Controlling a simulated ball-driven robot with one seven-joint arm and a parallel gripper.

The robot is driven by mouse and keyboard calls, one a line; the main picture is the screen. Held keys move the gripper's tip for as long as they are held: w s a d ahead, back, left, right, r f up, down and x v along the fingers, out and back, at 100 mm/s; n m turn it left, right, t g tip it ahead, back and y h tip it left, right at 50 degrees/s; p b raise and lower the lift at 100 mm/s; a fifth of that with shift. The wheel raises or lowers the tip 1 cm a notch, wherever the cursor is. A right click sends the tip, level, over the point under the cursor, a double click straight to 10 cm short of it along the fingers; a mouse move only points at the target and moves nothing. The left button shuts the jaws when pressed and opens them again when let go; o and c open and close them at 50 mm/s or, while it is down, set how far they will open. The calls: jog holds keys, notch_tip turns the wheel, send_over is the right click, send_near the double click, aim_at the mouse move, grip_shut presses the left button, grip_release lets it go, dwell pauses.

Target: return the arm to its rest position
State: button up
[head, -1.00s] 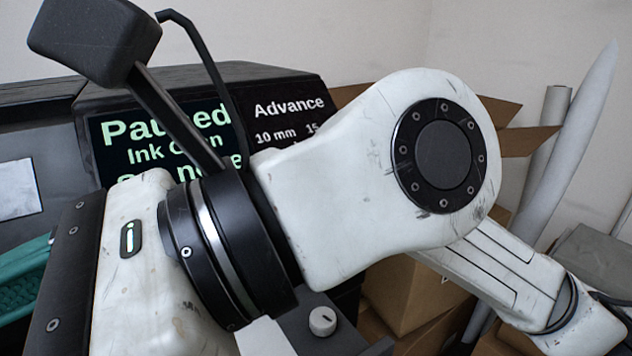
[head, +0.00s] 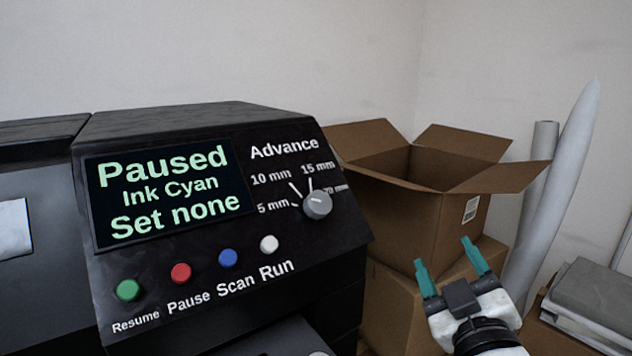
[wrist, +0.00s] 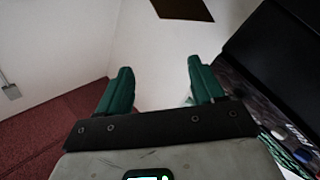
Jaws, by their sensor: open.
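My gripper (head: 448,257) is at the lower right of the head view, in front of the cardboard boxes. Its two teal fingers stand apart and point up, with nothing between them. In the wrist view my gripper (wrist: 160,85) is also open and empty, with pale wall beyond the fingertips. Most of my arm is out of the head view; only the wrist end shows at the bottom edge.
A black printer panel (head: 290,240) fills the left, its screen (head: 170,190) reading "Paused, Ink Cyan, Set none". An open cardboard box (head: 420,208) sits on another box (head: 388,305). White rolls (head: 560,180) lean at the right near grey stacked items (head: 592,300).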

jog(key=s+d+f+m+g, duration=0.2)
jog(key=s+f+g, duration=0.15)
jog(key=f, duration=0.55)
jog(key=s+d+f+m+g, duration=0.1)
jog(key=s+d+f+g, duration=0.2)
jog(key=f, duration=0.6)
jog(key=s+d+f+m+g, duration=0.1)
jog(key=s+f+m+g, duration=0.15)
jog(key=s+f, duration=0.45)
jog(key=s+d+f+m+g, duration=0.1)
jog(key=s+f+g, duration=0.4)
jog(key=s, duration=0.5)
jog(key=s+d+f+g, duration=0.1)
jog(key=s+f+g, duration=0.3)
jog(key=s+f, duration=0.5)
jog(key=shift+s+d+f+m+g, duration=0.3)
jog(key=shift+s+f+m+g, duration=0.1)
jog(key=shift+s, duration=0.2)
